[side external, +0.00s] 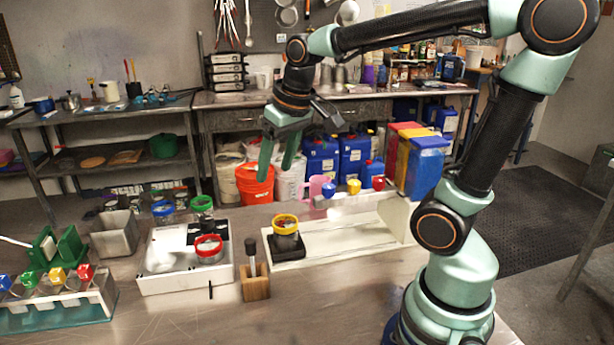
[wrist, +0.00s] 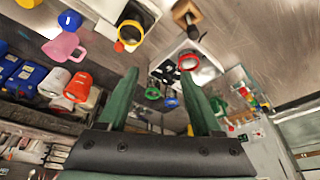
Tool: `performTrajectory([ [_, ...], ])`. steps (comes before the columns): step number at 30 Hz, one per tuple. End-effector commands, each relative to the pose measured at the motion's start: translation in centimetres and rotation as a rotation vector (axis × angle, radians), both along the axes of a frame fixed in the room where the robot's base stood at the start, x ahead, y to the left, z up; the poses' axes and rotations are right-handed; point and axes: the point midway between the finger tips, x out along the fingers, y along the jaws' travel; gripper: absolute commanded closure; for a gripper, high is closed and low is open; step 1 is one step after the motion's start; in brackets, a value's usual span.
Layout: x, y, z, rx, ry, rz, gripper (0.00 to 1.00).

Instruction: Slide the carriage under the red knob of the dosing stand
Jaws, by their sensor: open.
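The dosing stand (side external: 340,238) is a long white base with a raised wall at its right end. A blue knob (side external: 328,189), a yellow knob (side external: 353,187) and a red knob (side external: 378,183) sit in a row along its back, red furthest right. The black carriage (side external: 288,247) is at the base's left end, left of all the knobs. It carries a jar with a yellow rim (side external: 285,224), which also shows at the top of the wrist view (wrist: 131,32). My gripper (side external: 276,172) is open and empty, well above the carriage and apart from it.
Left of the stand are a wooden block (side external: 255,284) holding a dark-topped tool and a white tray (side external: 185,278) with a red-rimmed jar (side external: 209,248). A rack (side external: 60,305) stands further left. A pink mug (side external: 317,188) is behind the stand. The front bench is clear.

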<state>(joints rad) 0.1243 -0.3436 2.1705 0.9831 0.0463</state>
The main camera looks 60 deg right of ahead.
Motion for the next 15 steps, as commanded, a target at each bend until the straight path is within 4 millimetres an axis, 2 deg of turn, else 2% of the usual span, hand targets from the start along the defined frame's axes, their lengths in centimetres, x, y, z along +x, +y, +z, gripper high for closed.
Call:
performTrajectory([
  [3,2.3,-2.2,-0.8,0.015,0.066,-0.069,0.34],
  [8,5.2,-5.4,-2.5,0.037,0.146,-0.156,0.34],
  [15,8.2,-10.3,-6.4,0.075,0.257,-0.279,0.34],
])
